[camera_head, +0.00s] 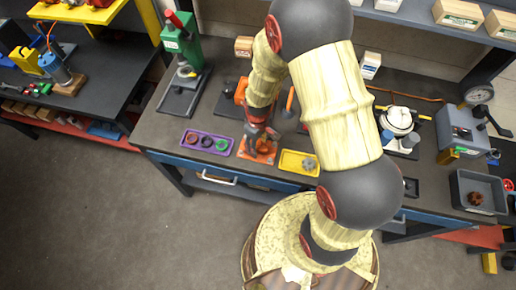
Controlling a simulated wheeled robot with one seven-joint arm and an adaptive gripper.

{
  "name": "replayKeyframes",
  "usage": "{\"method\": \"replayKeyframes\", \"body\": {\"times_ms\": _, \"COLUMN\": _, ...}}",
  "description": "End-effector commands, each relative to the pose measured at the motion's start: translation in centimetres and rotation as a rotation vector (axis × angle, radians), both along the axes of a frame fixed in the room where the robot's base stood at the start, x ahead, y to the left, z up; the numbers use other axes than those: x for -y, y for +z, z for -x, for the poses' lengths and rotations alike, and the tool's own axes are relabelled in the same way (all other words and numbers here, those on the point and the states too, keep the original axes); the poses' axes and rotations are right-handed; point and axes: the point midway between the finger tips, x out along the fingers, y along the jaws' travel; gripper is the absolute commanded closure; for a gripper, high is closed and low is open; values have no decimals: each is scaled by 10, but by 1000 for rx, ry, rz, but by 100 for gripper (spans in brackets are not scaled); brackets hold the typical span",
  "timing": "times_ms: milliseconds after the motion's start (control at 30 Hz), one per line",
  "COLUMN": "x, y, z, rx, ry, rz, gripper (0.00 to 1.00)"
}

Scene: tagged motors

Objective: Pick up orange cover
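An orange piece (260,152), which may be the orange cover, is at the front part of the dark workbench, between a purple tray and a yellow tray. My gripper (259,134) points down just above it and hides its upper part. I cannot tell whether they touch. The fingers are too small and dark to show whether they are open or shut. Another orange part (241,91) shows behind my arm to the upper left. I cannot tell whether it belongs to the same object.
The purple tray (228,153) holds several round parts. The yellow tray (284,168) holds a grey gear. A green press (182,45) stands at left. A white round device (398,121), a grey machine (462,128) and a grey bin (462,188) are at right. My arm hides the bench's middle.

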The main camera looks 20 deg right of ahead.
Motion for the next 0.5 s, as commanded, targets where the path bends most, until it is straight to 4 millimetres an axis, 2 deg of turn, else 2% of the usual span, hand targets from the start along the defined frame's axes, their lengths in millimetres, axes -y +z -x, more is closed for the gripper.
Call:
{"method": "replayKeyframes", "body": {"times_ms": 267, "x": 0, "y": -3, "z": 0, "rx": 0, "ry": 0, "rz": 0, "gripper": 49}}
{"method": "replayKeyframes", "body": {"times_ms": 500, "x": 0, "y": -3, "z": 0, "rx": 0, "ry": 0, "rz": 0, "gripper": 62}}
